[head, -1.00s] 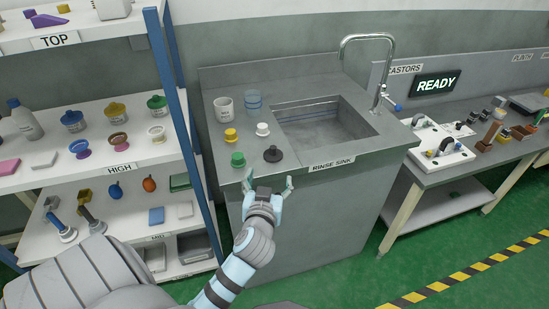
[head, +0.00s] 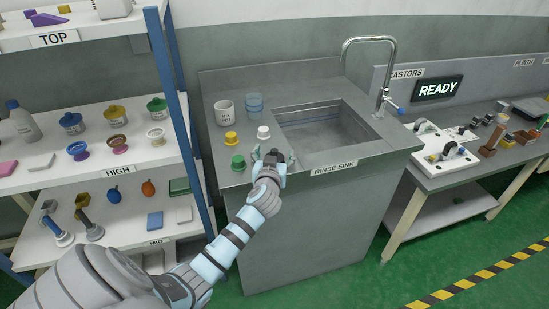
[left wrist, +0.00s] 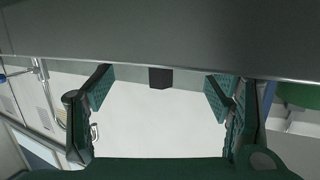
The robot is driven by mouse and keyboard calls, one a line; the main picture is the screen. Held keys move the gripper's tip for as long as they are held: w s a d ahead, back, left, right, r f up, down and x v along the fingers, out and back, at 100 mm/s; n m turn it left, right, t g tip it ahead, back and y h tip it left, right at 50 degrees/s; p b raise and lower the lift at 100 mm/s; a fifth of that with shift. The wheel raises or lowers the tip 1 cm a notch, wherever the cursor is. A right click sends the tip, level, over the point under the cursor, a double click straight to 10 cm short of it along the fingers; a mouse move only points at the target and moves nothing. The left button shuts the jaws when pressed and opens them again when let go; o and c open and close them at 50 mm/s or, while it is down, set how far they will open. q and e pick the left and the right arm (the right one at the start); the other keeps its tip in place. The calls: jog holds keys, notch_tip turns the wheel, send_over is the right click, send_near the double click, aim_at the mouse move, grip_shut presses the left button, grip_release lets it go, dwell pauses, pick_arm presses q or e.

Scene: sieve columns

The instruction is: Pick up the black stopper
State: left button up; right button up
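The black stopper stands on the grey counter left of the sink. In the head view my left gripper (head: 273,156) reaches over the counter's front edge and largely covers it. In the left wrist view a small black block, which looks like the stopper's knob (left wrist: 161,78), shows between the two spread fingers (left wrist: 160,90). A gap shows between it and each finger, and its base is hidden behind the grey edge. My left gripper is open. My right gripper is not in view.
Close by stand a green stopper (head: 238,162), a yellow one (head: 231,138), a white one (head: 263,132), a white mug (head: 224,112) and a clear beaker (head: 253,103). The sink basin (head: 320,132) lies to the right. A loaded shelf's blue post (head: 180,100) rises at the left.

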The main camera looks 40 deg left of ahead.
pick_arm(q)
jog(key=c, duration=1.5)
jog(key=shift+r, duration=0.15)
jog(key=shift+c, duration=0.2)
notch_tip(320, 180, up, 20)
jog(key=p, duration=0.5)
jog(key=shift+p, duration=0.3)
